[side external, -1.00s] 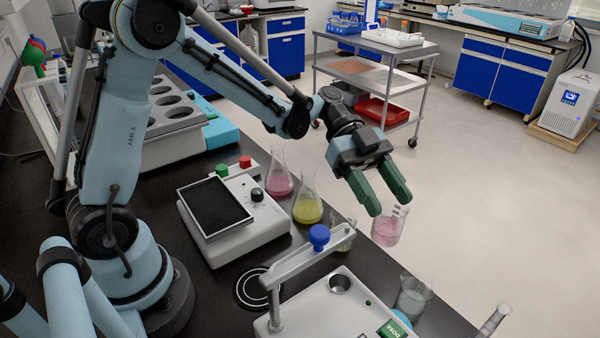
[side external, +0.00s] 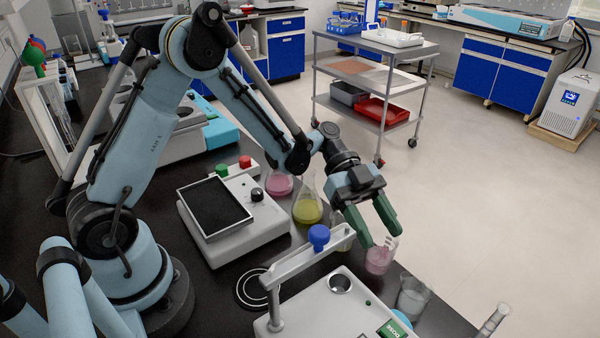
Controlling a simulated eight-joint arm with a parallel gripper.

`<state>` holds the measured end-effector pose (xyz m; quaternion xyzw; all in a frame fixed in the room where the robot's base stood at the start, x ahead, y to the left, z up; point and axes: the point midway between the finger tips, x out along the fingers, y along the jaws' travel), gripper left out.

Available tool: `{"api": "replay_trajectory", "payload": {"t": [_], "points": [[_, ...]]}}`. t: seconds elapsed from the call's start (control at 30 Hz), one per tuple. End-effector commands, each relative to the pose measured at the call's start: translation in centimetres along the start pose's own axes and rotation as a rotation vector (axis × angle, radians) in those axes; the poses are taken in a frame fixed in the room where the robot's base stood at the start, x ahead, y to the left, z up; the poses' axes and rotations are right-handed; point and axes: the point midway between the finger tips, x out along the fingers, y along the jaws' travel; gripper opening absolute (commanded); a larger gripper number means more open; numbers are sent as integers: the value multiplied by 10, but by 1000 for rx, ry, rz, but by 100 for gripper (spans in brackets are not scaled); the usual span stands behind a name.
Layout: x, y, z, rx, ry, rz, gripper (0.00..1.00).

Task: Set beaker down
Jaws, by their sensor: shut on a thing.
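The beaker (side external: 378,261) is clear glass with pink liquid inside. It is upright between the green fingertips of my gripper (side external: 380,243), which is shut on it. The beaker is near the bench's right edge, low and close to the black bench top (side external: 440,318). I cannot tell whether its base touches the bench.
A beaker with pale liquid (side external: 412,297) stands just right of it. A white device with a blue-knobbed arm (side external: 319,237) is at the front left. Flasks with yellow (side external: 307,211) and pink (side external: 279,184) liquid stand behind. A white device with a black screen (side external: 215,207) is left.

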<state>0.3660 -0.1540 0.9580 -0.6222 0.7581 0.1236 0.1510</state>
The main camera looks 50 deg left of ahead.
Motion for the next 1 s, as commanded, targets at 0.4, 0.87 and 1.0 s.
{"api": "replay_trajectory", "payload": {"t": [0.4,0.87,1.0], "points": [[10,0,25,0,0,0,19],[12,0,28,0,0,0,77],[12,0,28,0,0,0,77]]}}
